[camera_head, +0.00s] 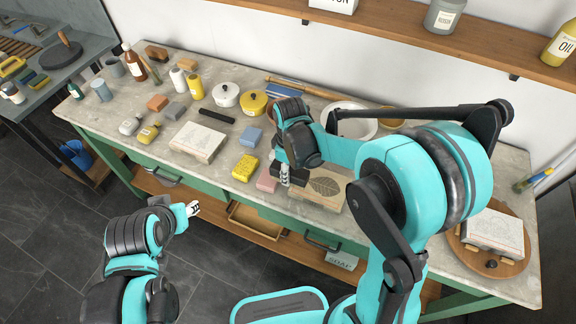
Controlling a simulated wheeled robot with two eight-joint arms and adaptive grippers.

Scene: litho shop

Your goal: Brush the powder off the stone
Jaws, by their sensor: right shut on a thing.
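A pale stone with a dark leaf drawing (328,186) lies near the front edge of the table, in the middle of the head view. My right gripper (285,178) is over its left end, pointing down and shut on a dark object, perhaps a brush, that is mostly hidden. I cannot tell if this touches the stone. Powder cannot be made out at this size. Another drawn stone (198,141) lies to the left, and a third (493,232) lies on a round wooden board at the right. My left gripper (193,209) hangs in front of the table, apparently empty; its jaw opening is unclear.
A pink block (267,181), a yellow sponge (245,167) and a blue block (251,137) lie left of my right gripper. Pots, bottles and a white bowl (357,122) stand behind. A wooden shelf (400,30) runs above the table's back.

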